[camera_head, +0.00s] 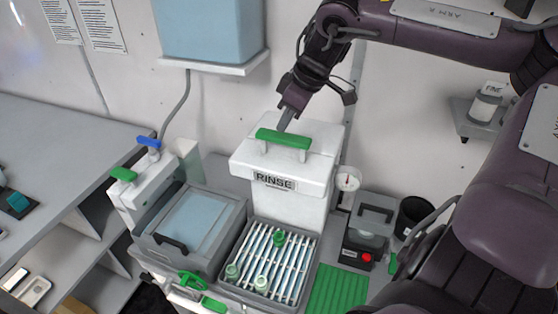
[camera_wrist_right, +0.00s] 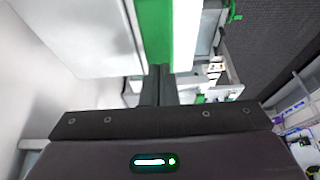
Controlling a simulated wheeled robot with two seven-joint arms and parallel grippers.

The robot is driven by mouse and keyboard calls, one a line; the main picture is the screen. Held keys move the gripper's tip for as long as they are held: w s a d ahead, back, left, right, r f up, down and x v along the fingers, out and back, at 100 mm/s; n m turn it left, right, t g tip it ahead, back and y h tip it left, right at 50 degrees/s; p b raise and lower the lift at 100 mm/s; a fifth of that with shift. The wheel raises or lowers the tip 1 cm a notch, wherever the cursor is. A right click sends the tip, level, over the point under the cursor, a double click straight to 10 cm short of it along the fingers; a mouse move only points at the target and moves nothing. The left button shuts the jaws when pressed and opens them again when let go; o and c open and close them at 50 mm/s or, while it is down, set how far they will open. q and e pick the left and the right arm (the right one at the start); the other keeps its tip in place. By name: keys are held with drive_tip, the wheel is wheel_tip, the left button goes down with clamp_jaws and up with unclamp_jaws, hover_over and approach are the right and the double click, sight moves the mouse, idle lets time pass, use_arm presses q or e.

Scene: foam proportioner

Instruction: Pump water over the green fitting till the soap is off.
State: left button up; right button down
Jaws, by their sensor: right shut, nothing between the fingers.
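A white box labelled RINSE (camera_head: 275,183) has a green bar handle (camera_head: 283,138) on top; the bar also shows in the wrist view (camera_wrist_right: 154,30). My right gripper (camera_head: 285,124) is shut and empty, its fingertips pointing down at the bar; I cannot tell whether they touch it. In the wrist view its closed fingers (camera_wrist_right: 160,78) end at the bar. On the slatted rack in front of the box stands a green fitting (camera_head: 279,238). My left gripper is not in view.
A lidded grey basin (camera_head: 190,225) is left of the rack, beside a white unit with green and blue handles (camera_head: 150,185). A green ribbed mat (camera_head: 338,291) and a black-and-grey device with a red button (camera_head: 367,235) are to the right. A blue tank (camera_head: 210,28) hangs above.

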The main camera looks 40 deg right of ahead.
wheel_tip(320, 180, up, 2)
drive_tip(key=shift+r+p, duration=0.25)
drive_tip(key=shift+p, duration=0.45)
drive_tip(key=shift+r, duration=1.75)
